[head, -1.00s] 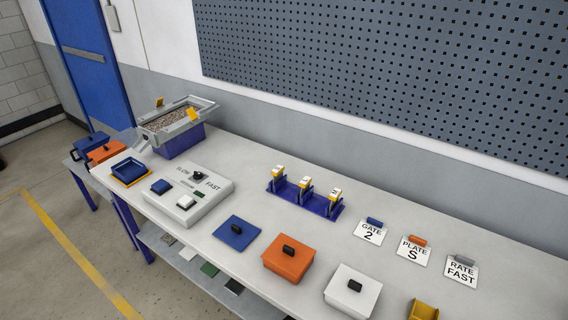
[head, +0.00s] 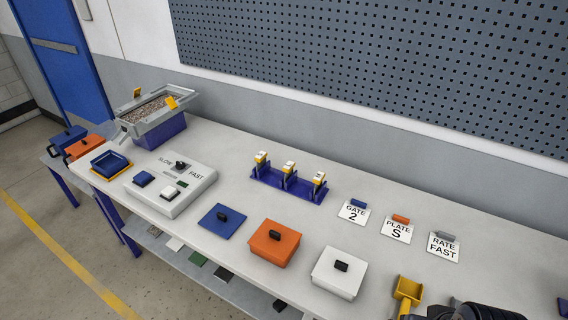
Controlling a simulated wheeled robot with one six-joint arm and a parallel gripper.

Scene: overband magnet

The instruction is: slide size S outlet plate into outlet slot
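A card reading PLATE S (head: 396,232) lies on the bench with an orange block at its top edge. A flat blue plate (head: 221,220), an orange lidded block (head: 275,244) and a white lidded block (head: 338,273) stand in a row near the front edge, each with a black knob. I see no size letter on them. A grey feeder tray of gravel (head: 152,110) sits on a blue base at the far left. I cannot make out an outlet slot on it. Dark parts, probably of my arm, show at the bottom right; no fingertips show.
A control box marked SLOW and FAST (head: 172,190) and a blue tray (head: 110,163) stand left. A blue rack (head: 288,184) holds three yellow-and-white pieces. GATE 2 (head: 355,212) and RATE FAST (head: 443,247) cards lie at right, and a yellow scoop (head: 407,291) near the front.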

